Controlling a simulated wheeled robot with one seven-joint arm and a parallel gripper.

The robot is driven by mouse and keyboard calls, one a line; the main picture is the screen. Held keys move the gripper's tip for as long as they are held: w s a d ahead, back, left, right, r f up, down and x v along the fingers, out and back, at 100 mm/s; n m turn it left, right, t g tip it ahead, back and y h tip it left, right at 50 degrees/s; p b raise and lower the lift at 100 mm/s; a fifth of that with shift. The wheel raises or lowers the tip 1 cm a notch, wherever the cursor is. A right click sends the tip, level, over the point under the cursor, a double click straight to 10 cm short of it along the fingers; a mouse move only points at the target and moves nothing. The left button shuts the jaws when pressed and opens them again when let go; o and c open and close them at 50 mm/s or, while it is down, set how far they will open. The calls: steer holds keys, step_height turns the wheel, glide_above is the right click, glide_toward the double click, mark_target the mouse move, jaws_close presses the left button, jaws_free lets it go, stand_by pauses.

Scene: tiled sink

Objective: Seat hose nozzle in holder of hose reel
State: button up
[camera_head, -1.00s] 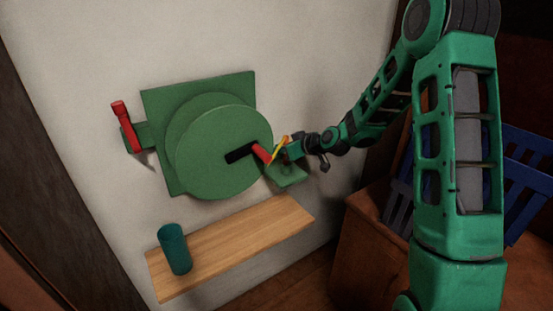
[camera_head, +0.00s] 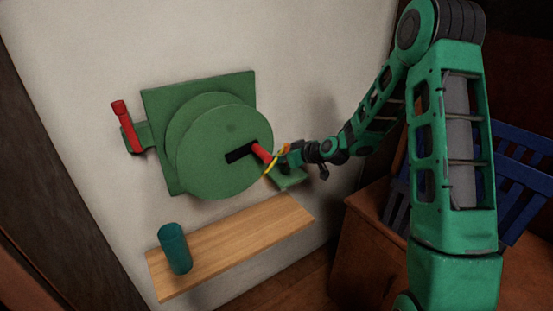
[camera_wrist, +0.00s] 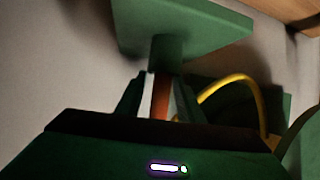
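The green hose reel (camera_head: 225,155) is mounted on the pale wall. Its holder (camera_head: 289,180) is a green plate at the reel's lower right. In the wrist view the holder plate (camera_wrist: 205,28) carries a short green tube (camera_wrist: 166,53). My gripper (camera_head: 287,156) is just above the holder. It is shut on the orange hose nozzle (camera_wrist: 160,100), which shows as a narrow strip between the fingers, in line with the tube. I cannot tell whether its end is inside the tube. The yellow hose (camera_wrist: 225,83) curves beside the fingers.
The reel's black crank with a red knob (camera_head: 261,152) is close to the left of my gripper. A red handle (camera_head: 125,125) is at the reel's left. A wooden shelf (camera_head: 235,235) below bears a teal cup (camera_head: 175,250). A blue slatted crate (camera_head: 525,165) is at right.

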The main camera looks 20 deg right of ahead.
steer(key=v, duration=1.2)
steer(key=s+d+r+m+g+h, duration=0.1)
steer(key=s+d+m+g+h, duration=0.1)
steer(key=s, duration=1.1)
steer(key=s+d+r+m+g+h, duration=0.2)
steer(key=s+d+m+g, duration=0.3)
steer(key=s, duration=0.9)
steer(key=s+d+r+m+g+h, duration=0.1)
steer(key=s+d+r+m+g, duration=0.1)
steer(key=s, duration=1.2)
steer(key=d+m+g, duration=0.1)
steer(key=d+m, duration=0.1)
steer(key=m, duration=0.1)
steer(key=shift+d+g+h, duration=0.3)
steer(key=shift+g+h, duration=0.1)
steer(key=shift+s, duration=0.1)
